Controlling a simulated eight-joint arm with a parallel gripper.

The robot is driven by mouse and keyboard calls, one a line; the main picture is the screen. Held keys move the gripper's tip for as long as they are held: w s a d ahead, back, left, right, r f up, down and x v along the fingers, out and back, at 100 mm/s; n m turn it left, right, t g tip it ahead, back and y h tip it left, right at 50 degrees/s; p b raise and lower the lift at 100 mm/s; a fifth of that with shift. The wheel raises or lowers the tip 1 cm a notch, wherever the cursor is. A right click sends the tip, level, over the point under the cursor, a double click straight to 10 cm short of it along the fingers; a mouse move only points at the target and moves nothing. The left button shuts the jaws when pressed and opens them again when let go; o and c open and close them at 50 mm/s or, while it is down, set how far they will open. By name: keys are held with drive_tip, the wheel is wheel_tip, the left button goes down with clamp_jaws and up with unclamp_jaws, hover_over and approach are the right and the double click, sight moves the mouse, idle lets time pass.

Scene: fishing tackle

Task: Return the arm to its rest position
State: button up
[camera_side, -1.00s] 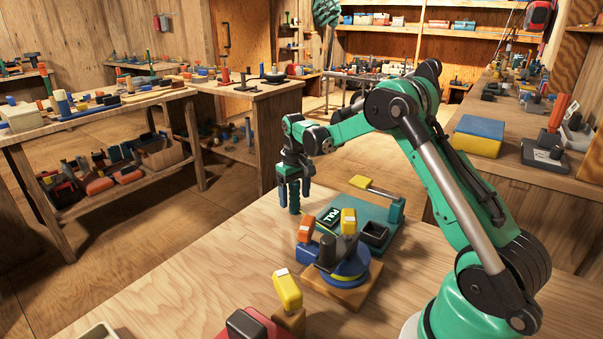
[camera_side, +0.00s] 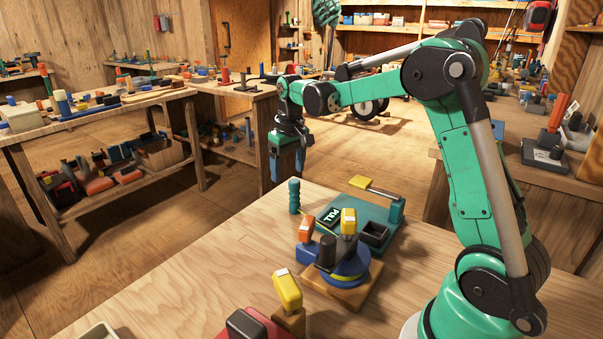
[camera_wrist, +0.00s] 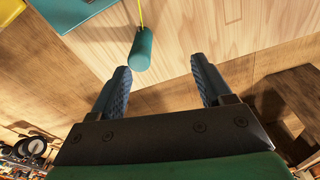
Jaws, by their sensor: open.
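My gripper (camera_side: 287,163) hangs at the far end of my green arm in the side view, above and just beyond the far edge of the light wooden table (camera_side: 185,270). In the wrist view its two blue ribbed fingers (camera_wrist: 162,88) are apart with nothing between them. A teal cylinder (camera_side: 294,196) stands upright near the table's far edge, below my gripper and clear of it. It also shows in the wrist view (camera_wrist: 141,50), with a thin yellow cord at its top. The teal board (camera_side: 388,234) marked "PULL" is beside it.
A blue round device (camera_side: 345,265) with orange and yellow knobs sits on a wooden base on the table. A yellow-topped block (camera_side: 288,290) and a red box (camera_side: 255,325) are at the front. Cluttered benches (camera_side: 95,118) stand behind. Open floor lies beyond the table.

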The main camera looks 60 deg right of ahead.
drive_tip(key=s+a+r+n+t, duration=0.2)
drive_tip(key=s+a+t, duration=0.4)
drive_tip(key=s+a, duration=0.6)
drive_tip(key=a, duration=0.3)
drive_tip(key=shift+s+r+n, duration=0.2)
drive_tip(key=shift+s+n, duration=0.05)
drive_tip(key=shift+n, duration=0.05)
